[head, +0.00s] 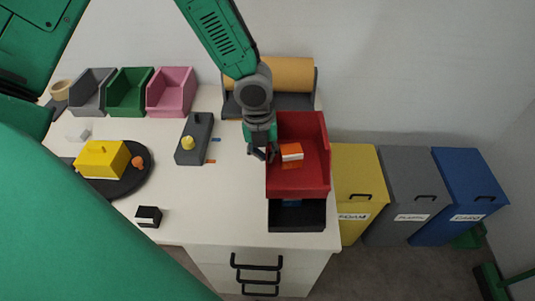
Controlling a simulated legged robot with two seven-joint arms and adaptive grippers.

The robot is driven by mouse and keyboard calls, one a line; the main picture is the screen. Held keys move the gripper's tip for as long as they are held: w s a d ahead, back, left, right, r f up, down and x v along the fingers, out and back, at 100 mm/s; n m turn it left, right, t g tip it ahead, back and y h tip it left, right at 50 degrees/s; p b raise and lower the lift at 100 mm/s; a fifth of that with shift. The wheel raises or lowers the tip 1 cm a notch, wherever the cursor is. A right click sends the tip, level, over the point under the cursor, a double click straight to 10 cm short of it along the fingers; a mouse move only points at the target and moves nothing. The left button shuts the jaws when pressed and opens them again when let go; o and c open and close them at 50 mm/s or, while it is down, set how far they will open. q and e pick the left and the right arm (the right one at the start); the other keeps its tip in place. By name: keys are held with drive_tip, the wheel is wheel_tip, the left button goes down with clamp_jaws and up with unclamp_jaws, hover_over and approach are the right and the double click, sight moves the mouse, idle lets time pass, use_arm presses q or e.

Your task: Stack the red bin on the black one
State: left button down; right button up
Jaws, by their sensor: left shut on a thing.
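The red bin (310,130) is at the right end of the white table, with an orange and white box (291,152) inside. My left gripper (263,153) is shut on the bin's left wall. The black bin (297,218) is below and in front of it at the table's front right corner. The red bin hides most of the black bin; only its front part shows, with something blue and orange inside. I cannot tell whether the red bin rests on the black one or hangs just above it. My right gripper is not in view.
Grey (92,92), green (128,93) and pink (171,92) bins stand at the back left. A brown roll (290,73) is behind the red bin. A dark turntable (140,180) bears a yellow block (102,158). Yellow, grey and blue waste bins (468,190) stand right of the table.

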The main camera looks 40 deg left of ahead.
use_arm(q)
drive_tip(key=shift+a+f, duration=0.3)
drive_tip(key=shift+f, duration=0.35)
drive_tip(key=c, duration=1.6)
unclamp_jaws()
drive_tip(key=shift+d, duration=0.1)
drive_tip(key=shift+o, duration=1)
drive_tip(key=shift+d+r, duration=0.1)
drive_tip(key=shift+d, duration=0.25)
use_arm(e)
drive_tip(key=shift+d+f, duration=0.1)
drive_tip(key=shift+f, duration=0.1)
use_arm(q)
wheel_tip(320, 180, up, 12)
drive_tip(key=shift+s+a, duration=0.25)
drive_tip(key=shift+a, duration=0.05)
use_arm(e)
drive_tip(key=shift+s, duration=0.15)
use_arm(q)
drive_tip(key=shift+a, duration=0.25)
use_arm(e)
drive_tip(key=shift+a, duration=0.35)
